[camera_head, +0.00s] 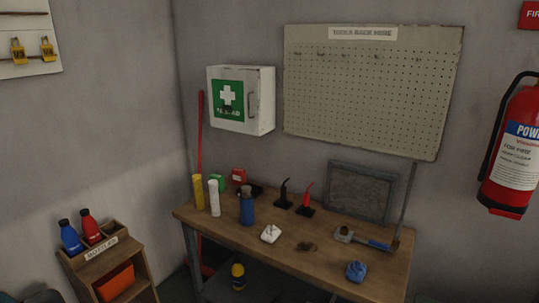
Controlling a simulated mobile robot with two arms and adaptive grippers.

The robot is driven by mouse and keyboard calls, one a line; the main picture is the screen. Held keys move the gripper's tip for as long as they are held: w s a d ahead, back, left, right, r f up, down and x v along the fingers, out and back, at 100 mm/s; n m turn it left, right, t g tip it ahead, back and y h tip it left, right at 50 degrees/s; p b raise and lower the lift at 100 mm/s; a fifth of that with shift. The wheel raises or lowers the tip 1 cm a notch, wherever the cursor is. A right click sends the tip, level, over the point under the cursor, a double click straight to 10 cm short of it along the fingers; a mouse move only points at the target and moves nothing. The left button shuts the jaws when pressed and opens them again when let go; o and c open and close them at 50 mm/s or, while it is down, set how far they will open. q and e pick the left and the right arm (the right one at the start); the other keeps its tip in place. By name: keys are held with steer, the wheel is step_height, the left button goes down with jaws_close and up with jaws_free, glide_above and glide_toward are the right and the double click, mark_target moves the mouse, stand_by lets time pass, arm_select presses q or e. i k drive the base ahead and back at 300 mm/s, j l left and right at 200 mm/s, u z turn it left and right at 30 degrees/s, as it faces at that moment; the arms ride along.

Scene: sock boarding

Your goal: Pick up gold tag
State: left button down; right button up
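I cannot make out a gold tag for certain. Two small yellow-gold items hang on a white board (30,38) at the upper left, a left one (18,52) and a right one (47,50); they are too small to tell whether they are tags or locks. A small dark brown item (307,246) lies flat on the wooden table (330,268), and I cannot tell what it is. Neither of my grippers is in view.
The table holds yellow, white and blue cylinders, a white lump (270,233), a blue lump (355,271) and a hammer (365,238). A wooden bottle rack (142,275) stands at left. A fire extinguisher (513,150) hangs at right. A pegboard (370,95) is behind.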

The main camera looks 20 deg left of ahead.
mark_target(48, 52)
steer(key=i+j+u, duration=0.3)
steer(key=u, duration=0.2)
steer(key=i+j+u, duration=0.1)
steer(key=i+u, duration=0.85)
steer(key=i+l+u, duration=0.15)
steer(key=i+u, duration=0.3)
steer(key=k, duration=0.1)
